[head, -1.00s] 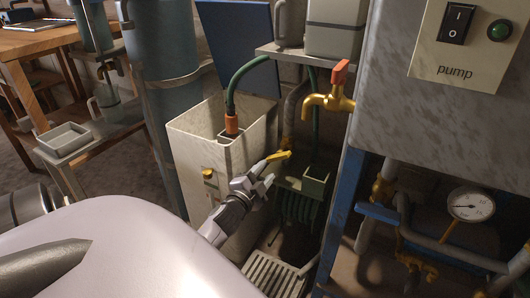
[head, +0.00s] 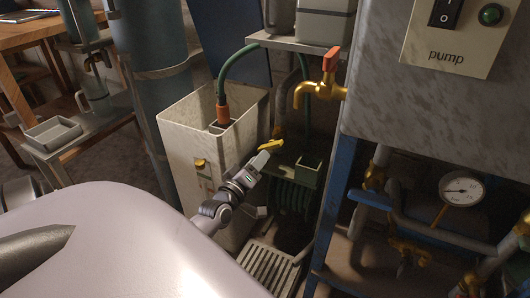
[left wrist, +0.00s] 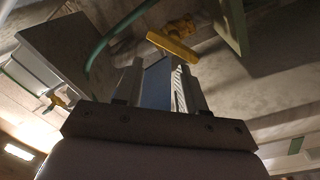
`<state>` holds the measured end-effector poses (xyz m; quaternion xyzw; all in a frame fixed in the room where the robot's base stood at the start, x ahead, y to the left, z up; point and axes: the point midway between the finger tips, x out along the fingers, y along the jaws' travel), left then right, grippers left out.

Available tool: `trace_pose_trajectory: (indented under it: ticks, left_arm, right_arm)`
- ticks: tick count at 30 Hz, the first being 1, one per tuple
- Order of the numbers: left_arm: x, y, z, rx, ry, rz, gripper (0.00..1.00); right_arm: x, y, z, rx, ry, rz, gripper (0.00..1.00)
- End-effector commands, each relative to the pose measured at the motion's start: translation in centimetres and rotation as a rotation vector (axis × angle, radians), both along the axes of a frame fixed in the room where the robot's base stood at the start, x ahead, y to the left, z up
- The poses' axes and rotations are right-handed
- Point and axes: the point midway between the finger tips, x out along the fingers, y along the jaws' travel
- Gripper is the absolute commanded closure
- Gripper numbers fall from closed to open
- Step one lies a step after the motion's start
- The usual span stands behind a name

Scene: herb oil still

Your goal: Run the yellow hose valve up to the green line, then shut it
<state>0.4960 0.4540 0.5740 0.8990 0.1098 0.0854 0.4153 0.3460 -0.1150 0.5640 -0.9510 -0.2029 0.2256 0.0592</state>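The yellow valve lever (head: 265,146) is beside the right side of a tall cream tank (head: 173,143). My left gripper (head: 262,158) is just below and beside the lever. In the left wrist view the lever (left wrist: 172,46) lies across, beyond the fingertips, with a brass body behind it. The left fingers (left wrist: 160,80) are apart with nothing visible between them. Whether a fingertip touches the lever I cannot tell. A green hose (head: 222,76) enters the tank through an orange fitting (head: 223,114). A small strip with red and green marks (head: 206,184) is on the tank front; no water level shows. My right gripper is out of view.
A brass tap with a red handle (head: 325,78) hangs right of the lever. A green box (head: 308,172) stands below it, and a slatted grate (head: 272,268) is on the floor. Blue framing, pipes and a gauge (head: 461,190) fill the right. A pump switch panel (head: 455,38) is above.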

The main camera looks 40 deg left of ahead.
Motion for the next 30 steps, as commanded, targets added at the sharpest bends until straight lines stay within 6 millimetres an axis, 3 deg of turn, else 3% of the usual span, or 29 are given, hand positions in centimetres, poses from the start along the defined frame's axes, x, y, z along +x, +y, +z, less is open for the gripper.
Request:
trace_pose_trajectory:
  ticks: [9, 15, 23, 30]
  left_arm:
    - [-0.5, 0.0, -0.5, -0.750, -0.194, -0.019, 0.60]
    - [-0.8, 0.0, -1.0, -1.096, -0.278, -0.014, 0.60]
    - [-0.4, 0.2, -1.3, -1.231, -0.312, -0.010, 0.60]
    - [2.3, 1.0, -1.3, -1.227, -0.312, -0.010, 0.60]
  right_arm:
    - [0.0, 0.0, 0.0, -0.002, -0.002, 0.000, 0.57]
    - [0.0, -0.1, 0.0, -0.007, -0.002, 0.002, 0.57]
    - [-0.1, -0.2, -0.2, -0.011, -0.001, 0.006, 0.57]
    - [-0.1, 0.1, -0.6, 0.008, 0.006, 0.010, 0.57]
